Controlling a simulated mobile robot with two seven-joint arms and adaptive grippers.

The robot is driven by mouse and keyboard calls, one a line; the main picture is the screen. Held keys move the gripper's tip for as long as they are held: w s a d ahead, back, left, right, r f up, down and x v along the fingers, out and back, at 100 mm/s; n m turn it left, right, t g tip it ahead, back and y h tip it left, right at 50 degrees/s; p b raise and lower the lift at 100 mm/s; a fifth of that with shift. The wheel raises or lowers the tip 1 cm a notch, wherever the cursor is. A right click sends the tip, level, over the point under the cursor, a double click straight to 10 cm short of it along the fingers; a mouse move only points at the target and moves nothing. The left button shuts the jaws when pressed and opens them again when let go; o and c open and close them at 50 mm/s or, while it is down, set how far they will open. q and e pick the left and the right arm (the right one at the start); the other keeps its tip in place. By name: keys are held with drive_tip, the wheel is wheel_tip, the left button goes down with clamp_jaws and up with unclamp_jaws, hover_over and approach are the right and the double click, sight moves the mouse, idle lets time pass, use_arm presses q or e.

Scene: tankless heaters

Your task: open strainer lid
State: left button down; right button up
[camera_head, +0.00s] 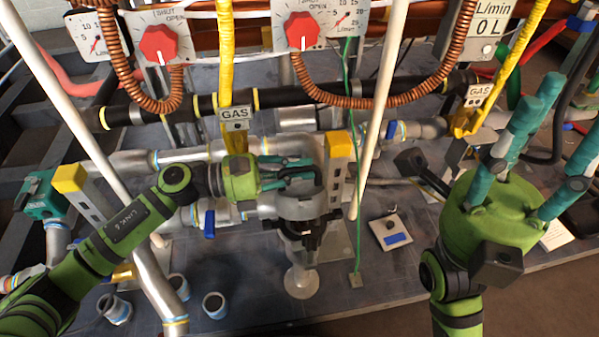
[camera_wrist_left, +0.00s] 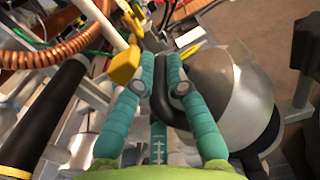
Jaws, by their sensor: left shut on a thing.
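The strainer (camera_head: 300,235) stands among the pipes at the middle of the head view, with a grey rounded lid (camera_head: 294,207) on top. A dark handle (camera_head: 300,172) curves above the lid. My left gripper (camera_head: 308,172) reaches in from the left, its teal fingers shut on the handle. In the left wrist view, the black handle (camera_wrist_left: 177,100) lies between the fingers, with the metal dome of the lid (camera_wrist_left: 240,95) to their right. The gripper partly hides the lid. My right gripper (camera_head: 545,130) is raised at the right, its teal fingers spread and empty.
Red-knobbed panels (camera_head: 158,42) and copper hoses stand behind. A yellow-topped post (camera_head: 339,150) and a white pole (camera_head: 377,100) are close to the strainer's right. A small plate (camera_head: 390,231) lies on the platform. Loose pipe pieces (camera_head: 214,305) stand at the front left.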

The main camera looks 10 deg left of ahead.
use_arm(q)
drive_tip(key=shift+w+a+r+n, duration=0.1)
drive_tip(key=shift+w+r+n, duration=0.25)
drive_tip(key=shift+w+n, duration=0.05)
drive_tip(key=c, duration=1.3)
unclamp_jaws()
drive_tip(key=shift+o, duration=0.2)
drive_tip(key=shift+f, duration=0.15)
drive_tip(key=shift+s+a+f, duration=0.1)
drive_tip(key=shift+a, duration=0.25)
drive_tip(key=v, duration=1.1)
drive_tip(key=shift+s+a, duration=0.1)
